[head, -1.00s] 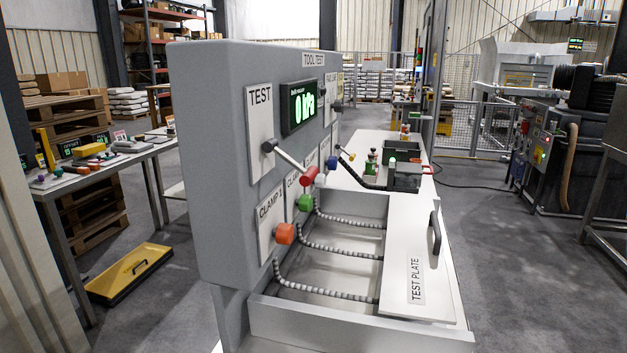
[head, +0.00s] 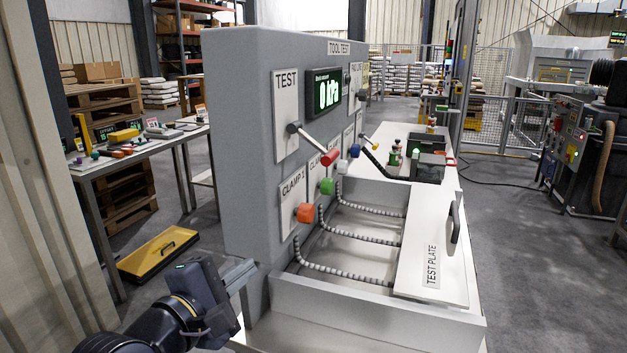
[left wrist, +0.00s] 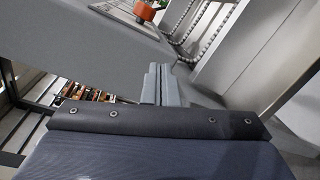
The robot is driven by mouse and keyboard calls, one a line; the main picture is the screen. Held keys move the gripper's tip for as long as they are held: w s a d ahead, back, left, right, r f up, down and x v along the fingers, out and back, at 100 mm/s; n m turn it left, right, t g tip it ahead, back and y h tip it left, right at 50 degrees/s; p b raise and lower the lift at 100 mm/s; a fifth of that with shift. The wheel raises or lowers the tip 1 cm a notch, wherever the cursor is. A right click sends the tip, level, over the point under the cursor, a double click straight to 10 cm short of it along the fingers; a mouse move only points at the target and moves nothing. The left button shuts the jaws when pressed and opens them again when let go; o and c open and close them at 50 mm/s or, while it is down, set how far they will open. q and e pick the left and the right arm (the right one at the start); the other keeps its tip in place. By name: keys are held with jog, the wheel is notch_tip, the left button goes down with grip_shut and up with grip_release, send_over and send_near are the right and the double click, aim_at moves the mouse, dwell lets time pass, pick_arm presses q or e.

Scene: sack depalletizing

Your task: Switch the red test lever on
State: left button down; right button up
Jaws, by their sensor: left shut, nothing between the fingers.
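The red test lever (head: 330,157) sticks out from the TEST plate (head: 286,112) on the grey tool-test panel. Its metal rod slopes down to the right from a dark pivot to the red grip. The display (head: 324,95) beside it reads 0 kPa. My left gripper (head: 246,272) is shut and empty, low at the panel's near left edge, below and left of the lever and apart from it. In the left wrist view the closed fingers (left wrist: 160,85) point towards the panel, with an orange knob (left wrist: 146,11) beyond them. My right gripper is not in view.
Orange (head: 305,213), green (head: 327,186) and blue (head: 354,151) knobs stick out below and beside the lever. A tray with ribbed hoses and the TEST PLATE lid (head: 424,245) lies right of the panel.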

aim_at(313, 143)
pick_arm(q)
jog(key=d+r+n+t, duration=0.1)
jog(key=r+n, duration=0.1)
jog(key=d+r+n+t+h, duration=0.1)
jog(key=d+r+n, duration=0.1)
jog(key=d+r+n+t+h, duration=0.1)
jog(key=r, duration=0.2)
jog(key=shift+w+d+n, duration=0.3)
jog(key=shift+w+n, duration=0.1)
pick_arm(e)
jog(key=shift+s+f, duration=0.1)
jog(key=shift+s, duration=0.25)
